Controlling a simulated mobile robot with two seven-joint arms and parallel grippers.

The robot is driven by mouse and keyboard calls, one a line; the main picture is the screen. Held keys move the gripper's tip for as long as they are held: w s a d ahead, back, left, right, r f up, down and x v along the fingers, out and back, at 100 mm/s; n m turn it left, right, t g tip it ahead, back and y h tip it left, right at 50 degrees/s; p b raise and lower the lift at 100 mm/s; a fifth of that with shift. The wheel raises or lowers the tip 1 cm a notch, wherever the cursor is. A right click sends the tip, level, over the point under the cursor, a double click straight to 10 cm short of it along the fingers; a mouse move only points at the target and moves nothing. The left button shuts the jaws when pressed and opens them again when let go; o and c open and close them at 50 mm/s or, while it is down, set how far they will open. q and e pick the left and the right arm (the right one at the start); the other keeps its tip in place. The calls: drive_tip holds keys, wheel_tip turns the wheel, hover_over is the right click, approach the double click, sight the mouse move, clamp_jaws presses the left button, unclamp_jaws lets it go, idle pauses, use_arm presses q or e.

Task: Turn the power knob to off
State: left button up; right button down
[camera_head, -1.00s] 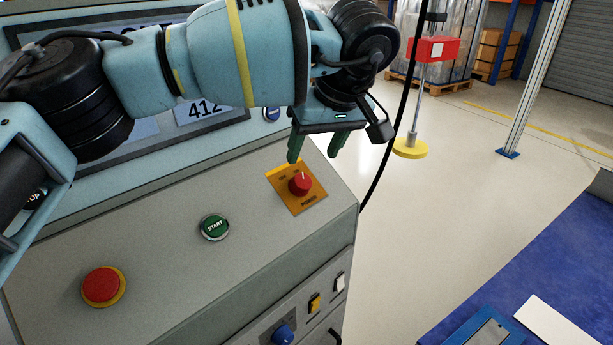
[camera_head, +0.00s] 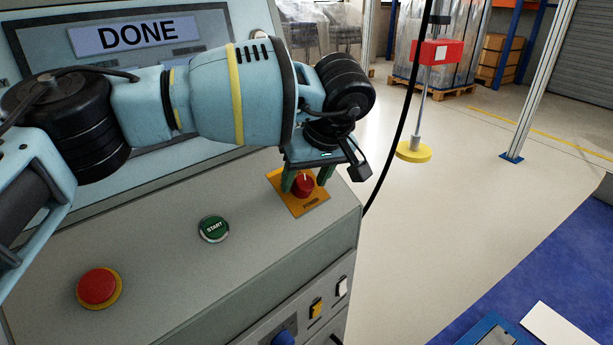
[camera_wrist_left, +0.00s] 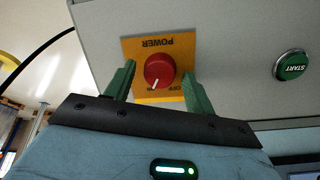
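The red power knob (camera_head: 303,186) sits on a yellow-orange plate (camera_head: 312,209) at the right end of the grey console top. In the left wrist view the knob (camera_wrist_left: 159,70) has a white pointer line aimed down and slightly left, and the plate reads POWER upside down. In the wrist view the fingers (camera_wrist_left: 158,88) stand on either side of the knob, with gaps visible. My right gripper is not in view.
A green START button (camera_head: 213,229) and a red mushroom button (camera_head: 99,288) sit left of the knob. The console screen (camera_head: 135,35) reads DONE. A black cable (camera_head: 402,120) hangs right of the console. Open floor lies beyond.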

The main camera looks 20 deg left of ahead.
use_arm(q)
drive_tip(key=c, duration=0.8)
drive_tip(key=shift+r+n+p, duration=0.2)
drive_tip(key=shift+n+p, duration=0.8)
drive_tip(key=shift+p, duration=0.15)
drive_tip(key=shift+c, duration=0.2)
drive_tip(key=shift+s+n+t+p, duration=0.1)
drive_tip(key=shift+n+t+p, duration=0.2)
drive_tip(key=shift+n+p, duration=0.5)
drive_tip(key=shift+n, duration=0.4)
drive_tip(key=n+p, duration=0.2)
drive_tip(key=shift+f+n+t, duration=0.1)
drive_tip(key=shift+n+t, duration=0.2)
drive_tip(key=n+p, duration=0.1)
drive_tip(key=n, duration=0.2)
drive_tip(key=shift+n+t, duration=0.3)
drive_tip(key=shift+d+f+n, duration=0.1)
drive_tip(key=shift+n, duration=0.4)
